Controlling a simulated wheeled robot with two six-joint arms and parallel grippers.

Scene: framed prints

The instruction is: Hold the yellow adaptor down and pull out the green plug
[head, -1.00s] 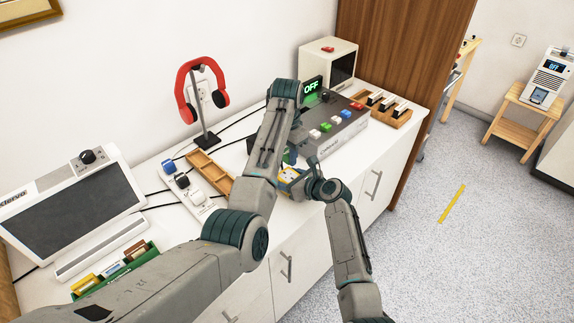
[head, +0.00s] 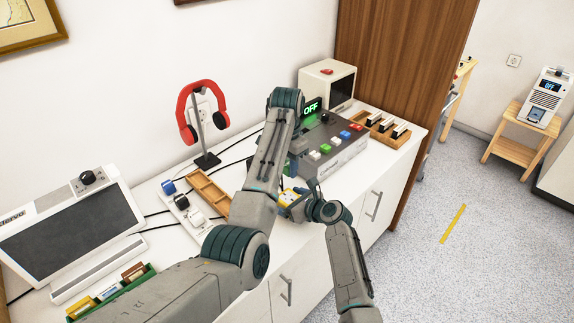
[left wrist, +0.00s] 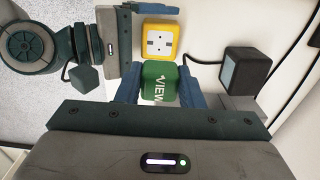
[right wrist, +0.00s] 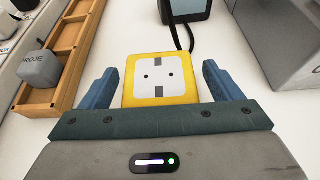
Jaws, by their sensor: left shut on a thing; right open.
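The yellow adaptor (right wrist: 157,80) lies on the white counter with its pale socket face and two holes bare. My open right gripper (right wrist: 159,74) has a finger on each side of it, with a visible gap on at least the right side. In the left wrist view the adaptor (left wrist: 159,40) is beyond the green plug (left wrist: 159,84), which reads "VIEW". My left gripper (left wrist: 158,70) is shut on the plug, one finger on each side. The plug is out of the adaptor. In the head view the adaptor (head: 290,196) is partly covered by my arms.
A dark block (left wrist: 241,70) with a black cable stands beside the adaptor. A grey box with coloured buttons (head: 336,146) is behind it. A wooden tray (right wrist: 68,50) and a white strip with plugs (head: 185,208) lie to the left. A red headphone stand (head: 205,135) stands further back.

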